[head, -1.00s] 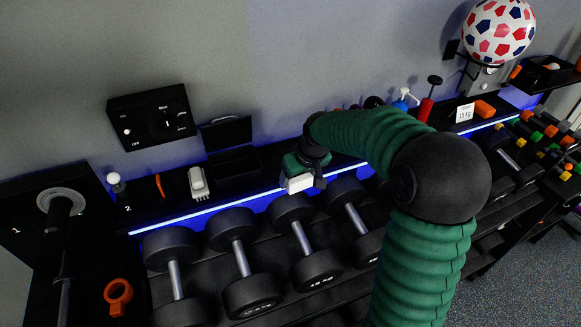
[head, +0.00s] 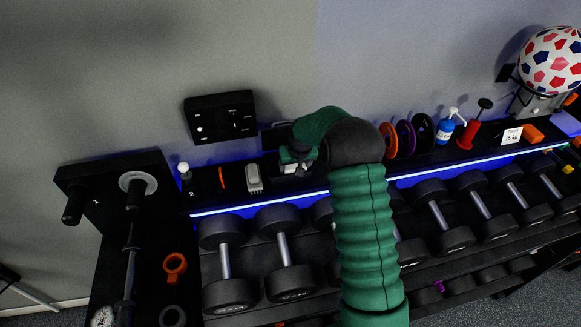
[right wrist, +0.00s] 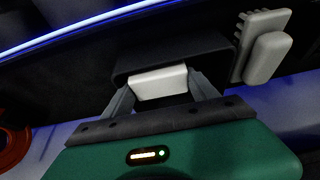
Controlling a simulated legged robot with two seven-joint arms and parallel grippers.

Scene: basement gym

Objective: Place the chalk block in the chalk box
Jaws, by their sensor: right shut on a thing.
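My right gripper (head: 297,160) is shut on the white chalk block (head: 288,168), at the back of the rack's shelf. In the right wrist view the block (right wrist: 158,82) sits between the two fingertips of the gripper (right wrist: 160,92). The black chalk box (right wrist: 205,52) is right at the block in that view. I cannot tell whether the block is inside the box or just over it. In the head view the raised box lid (head: 275,134) shows beside my right arm, which hides much of the box. My left gripper is not in view.
A grey brush (head: 254,179) lies left of the box, also in the right wrist view (right wrist: 264,50). A black switch panel (head: 219,117) is on the wall above. Dumbbells (head: 283,250) fill the rack in front. Discs (head: 405,138) and a blue bottle (head: 445,130) stand to the right.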

